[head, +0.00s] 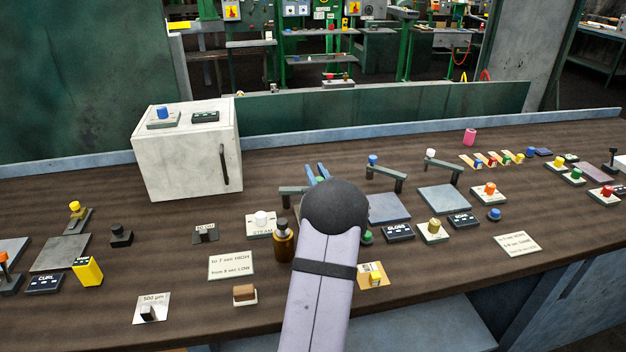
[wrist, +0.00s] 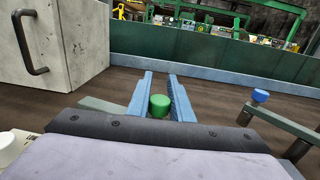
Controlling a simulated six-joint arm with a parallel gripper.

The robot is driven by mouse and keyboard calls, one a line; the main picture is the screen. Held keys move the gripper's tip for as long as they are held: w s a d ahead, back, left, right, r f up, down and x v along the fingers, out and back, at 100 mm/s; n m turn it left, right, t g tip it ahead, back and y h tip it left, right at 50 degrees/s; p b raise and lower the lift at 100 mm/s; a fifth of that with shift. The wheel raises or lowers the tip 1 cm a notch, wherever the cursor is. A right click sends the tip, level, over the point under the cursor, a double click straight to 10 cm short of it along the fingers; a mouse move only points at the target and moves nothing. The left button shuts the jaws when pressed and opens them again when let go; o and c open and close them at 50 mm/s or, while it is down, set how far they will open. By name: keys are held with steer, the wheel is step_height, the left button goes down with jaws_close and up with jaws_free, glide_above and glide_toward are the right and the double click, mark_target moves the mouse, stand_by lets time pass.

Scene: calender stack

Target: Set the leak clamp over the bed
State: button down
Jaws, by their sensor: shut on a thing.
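I cannot read which clamp is labelled leak.
To the right stand a clamp with a blue knob (head: 373,160) and one with a white knob (head: 430,154), beside flat grey plates (head: 388,208) (head: 438,199). A brown bottle (head: 284,243) stands close left of my arm. A white cabinet (head: 186,160) stands back left.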

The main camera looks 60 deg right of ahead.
steer(key=b, duration=0.1)
steer(key=m+g+h+b, duration=0.1)
steer(key=b, duration=0.1)
steer(key=shift+s+a+f+b, duration=0.15)
steer(key=shift+s+a+b, duration=0.05)
steer(key=shift+s+b, duration=0.1)
steer(key=shift+h+b, duration=0.3)
steer(key=shift+b, duration=0.25)
steer(key=g+b, duration=0.1)
steer(key=b, duration=0.3)
steer(key=shift+s+a+m+h+b, duration=0.15)
steer(key=shift+s+m+h+b, duration=0.05)
steer(key=shift+m+h+b, duration=0.2)
steer(key=shift+s+a+r+g+b, duration=0.2)
steer(key=shift+a+r+g+b, duration=0.1)
steer(key=shift+b, duration=0.8)
steer(key=c, duration=1.6)
jaws_free()
steer(key=shift+f, duration=0.1)
steer(key=shift+s, duration=0.1)
